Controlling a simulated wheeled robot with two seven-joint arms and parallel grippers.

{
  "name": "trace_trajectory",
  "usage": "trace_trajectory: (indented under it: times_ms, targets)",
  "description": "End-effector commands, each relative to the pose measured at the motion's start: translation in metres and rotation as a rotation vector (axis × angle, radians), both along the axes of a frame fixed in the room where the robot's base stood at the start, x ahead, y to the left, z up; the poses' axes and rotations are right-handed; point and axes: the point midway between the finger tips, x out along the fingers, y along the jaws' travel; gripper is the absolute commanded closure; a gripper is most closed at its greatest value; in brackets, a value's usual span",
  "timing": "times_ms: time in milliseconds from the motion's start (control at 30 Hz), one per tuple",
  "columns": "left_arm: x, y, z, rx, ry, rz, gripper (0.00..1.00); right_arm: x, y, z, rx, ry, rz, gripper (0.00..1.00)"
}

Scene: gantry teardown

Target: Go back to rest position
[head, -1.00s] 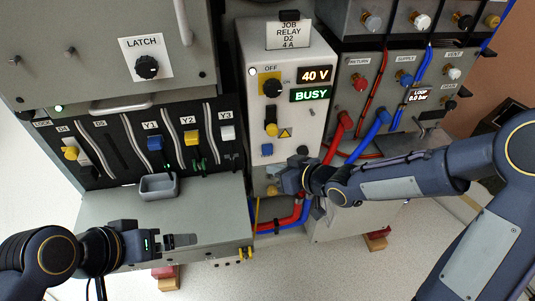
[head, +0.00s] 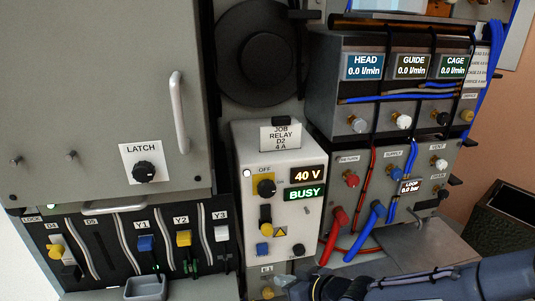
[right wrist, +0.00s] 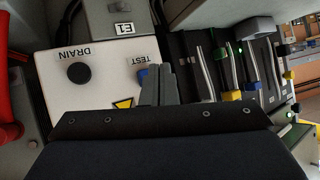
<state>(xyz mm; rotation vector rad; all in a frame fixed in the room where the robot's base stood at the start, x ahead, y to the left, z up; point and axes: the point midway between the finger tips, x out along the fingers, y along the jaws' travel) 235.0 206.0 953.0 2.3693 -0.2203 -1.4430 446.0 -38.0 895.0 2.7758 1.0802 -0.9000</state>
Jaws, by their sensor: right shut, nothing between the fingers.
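My right gripper (head: 284,281) shows at the bottom edge of the head view, just below the white relay box (head: 250,211). In the right wrist view its fingers (right wrist: 158,72) are together with nothing between them, in front of the box's lower face near the blue TEST button (right wrist: 141,74). I cannot tell whether the fingertips touch the box. My right forearm (head: 440,285) comes in from the lower right. My left gripper is not in view.
A black panel (head: 108,262) with coloured levers stands left of the relay box; a grey tray (head: 146,289) sits below it. Red hoses (head: 333,236) and blue hoses (head: 371,228) run right of the box, close above my right forearm. A dark bin (head: 505,222) stands far right.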

Motion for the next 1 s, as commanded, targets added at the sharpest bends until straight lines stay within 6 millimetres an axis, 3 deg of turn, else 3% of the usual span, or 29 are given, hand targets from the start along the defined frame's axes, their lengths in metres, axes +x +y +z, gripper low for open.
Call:
trace_trajectory:
  times_ms: [167,300,400,600,700,1000]
  targets:
    - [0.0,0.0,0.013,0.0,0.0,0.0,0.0,-0.019,-0.087,0.04,-0.145,0.087,-0.239,1.0]
    - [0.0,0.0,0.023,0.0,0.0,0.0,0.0,-0.068,-0.146,0.066,-0.178,0.226,-0.432,1.0]
    - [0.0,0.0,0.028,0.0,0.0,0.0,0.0,-0.112,-0.169,0.08,-0.145,0.336,-0.528,1.0]
    - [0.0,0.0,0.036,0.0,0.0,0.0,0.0,-0.183,-0.175,0.094,-0.024,0.503,-0.588,1.0]
    - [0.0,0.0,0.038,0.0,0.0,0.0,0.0,-0.202,-0.171,0.096,0.016,0.544,-0.584,1.0]
    - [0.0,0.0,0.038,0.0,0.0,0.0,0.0,-0.211,-0.168,0.096,0.036,0.569,-0.576,1.0]
